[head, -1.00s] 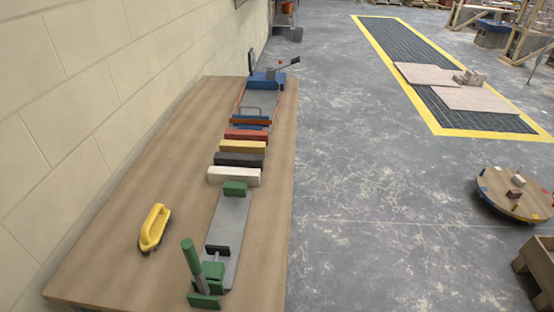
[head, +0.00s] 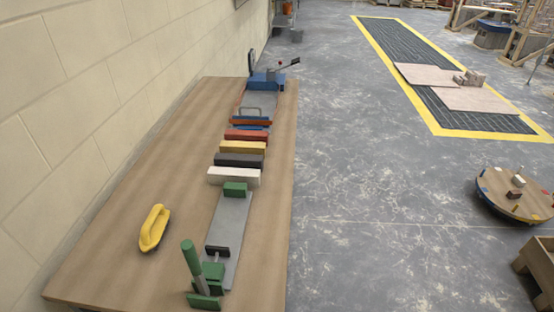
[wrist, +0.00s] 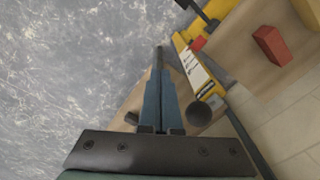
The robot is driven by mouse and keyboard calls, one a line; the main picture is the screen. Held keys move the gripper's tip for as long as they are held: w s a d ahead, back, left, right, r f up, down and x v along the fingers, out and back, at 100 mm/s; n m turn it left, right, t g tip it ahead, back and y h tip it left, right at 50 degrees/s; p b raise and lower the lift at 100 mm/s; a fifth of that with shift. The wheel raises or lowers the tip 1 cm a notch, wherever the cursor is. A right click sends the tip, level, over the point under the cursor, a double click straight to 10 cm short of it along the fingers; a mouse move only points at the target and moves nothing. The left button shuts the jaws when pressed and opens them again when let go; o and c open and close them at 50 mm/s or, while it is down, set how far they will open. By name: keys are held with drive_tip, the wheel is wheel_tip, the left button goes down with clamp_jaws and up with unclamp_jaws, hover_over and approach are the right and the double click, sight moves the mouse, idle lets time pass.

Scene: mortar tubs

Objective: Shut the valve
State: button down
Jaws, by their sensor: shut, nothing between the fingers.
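I cannot make out a valve for certain in either view. My gripper (wrist: 160,60) shows in the wrist view as two blue fingers pressed together, shut and empty. A dark round knob-like thing (wrist: 200,112) is just right of the fingers; I cannot tell what it is or whether they touch. A yellow bar with a pale, marked face (wrist: 193,65) lies beyond the fingers on the right. My gripper does not show in the head view.
A round board (head: 500,203) stands at the right. Open grey floor (head: 390,220) lies between.

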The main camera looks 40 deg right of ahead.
drive_tip(key=shift+w+a, duration=1.5)
drive_tip(key=shift+w, duration=0.15)
drive_tip(key=shift+w+a, duration=0.4)
drive_tip(key=shift+w, duration=0.15)
drive_tip(key=shift+w+a, duration=0.85)
drive_tip(key=shift+w, duration=0.2)
drive_tip(key=r+p, duration=0.3)
drive_tip(key=s+d+r+p, duration=0.1)
drive_tip(key=r+p, duration=0.5)
drive_tip(key=p, duration=0.1)
drive_tip(key=shift+s+d, duration=0.2)
drive_tip(key=shift+s, duration=0.2)
